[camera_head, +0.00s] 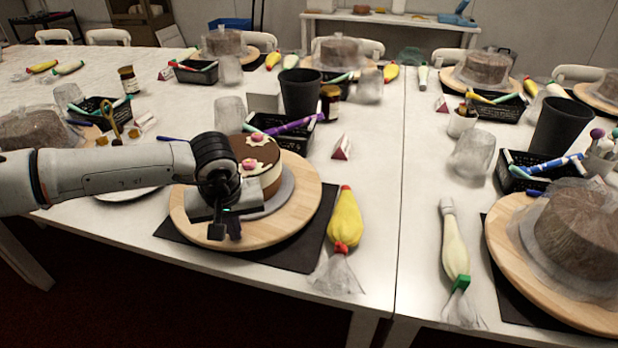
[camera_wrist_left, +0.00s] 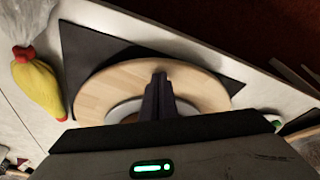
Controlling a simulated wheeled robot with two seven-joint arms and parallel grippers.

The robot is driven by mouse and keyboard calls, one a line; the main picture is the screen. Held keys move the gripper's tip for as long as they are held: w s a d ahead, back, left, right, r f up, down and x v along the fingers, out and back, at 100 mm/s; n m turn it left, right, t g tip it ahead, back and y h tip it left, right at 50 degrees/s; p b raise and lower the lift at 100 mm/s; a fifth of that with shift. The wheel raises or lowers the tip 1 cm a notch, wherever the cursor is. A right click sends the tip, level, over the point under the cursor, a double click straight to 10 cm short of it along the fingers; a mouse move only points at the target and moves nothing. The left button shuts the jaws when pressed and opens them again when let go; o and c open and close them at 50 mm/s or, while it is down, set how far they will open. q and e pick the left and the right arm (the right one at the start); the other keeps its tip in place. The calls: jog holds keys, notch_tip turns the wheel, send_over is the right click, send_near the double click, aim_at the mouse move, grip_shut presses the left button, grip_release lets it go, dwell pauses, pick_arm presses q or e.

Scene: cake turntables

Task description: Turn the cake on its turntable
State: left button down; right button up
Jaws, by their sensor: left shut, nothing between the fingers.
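The cake (camera_head: 258,163) is round with a brown chocolate top, a pale side band and pink-and-white flowers. It stands on a grey disc (camera_head: 285,200) on the round wooden turntable (camera_head: 305,205). My left gripper (camera_head: 222,230) is over the near left part of the turntable, in front of the cake, and hides part of it. In the left wrist view the fingers (camera_wrist_left: 158,95) are together and empty, over the wooden turntable (camera_wrist_left: 100,90). I cannot tell if the fingertips touch the wood. The cake is hidden in the left wrist view. My right gripper is not in view.
A dark mat (camera_head: 318,235) lies under the turntable. A yellow piping bag (camera_head: 345,220) lies to its right and a white plate (camera_head: 125,194) to its left. A black tray with pens (camera_head: 285,140) and a black cup (camera_head: 300,95) stand behind. Another wrapped cake (camera_head: 578,232) stands far right.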

aim_at(290, 220)
pick_arm(q)
jog(key=d+b, duration=0.1)
jog(key=d, duration=0.1)
jog(key=w+d+b, duration=0.1)
jog(key=d, duration=0.2)
jog(key=shift+w+d+f, duration=0.1)
jog(key=shift+w+d, duration=0.05)
jog(key=shift+d, duration=0.45)
jog(key=shift+b, duration=0.3)
jog(key=w+d+b, duration=0.1)
jog(key=w+d, duration=0.1)
jog(key=d, duration=0.1)
jog(key=w+d+b, duration=0.1)
jog(key=shift+d+b, duration=0.3)
jog(key=shift+w+d, duration=0.3)
jog(key=shift+d, duration=0.05)
jog(key=shift+r+p, duration=0.85)
jog(key=shift+r, duration=0.75)
jog(key=shift+f, duration=0.1)
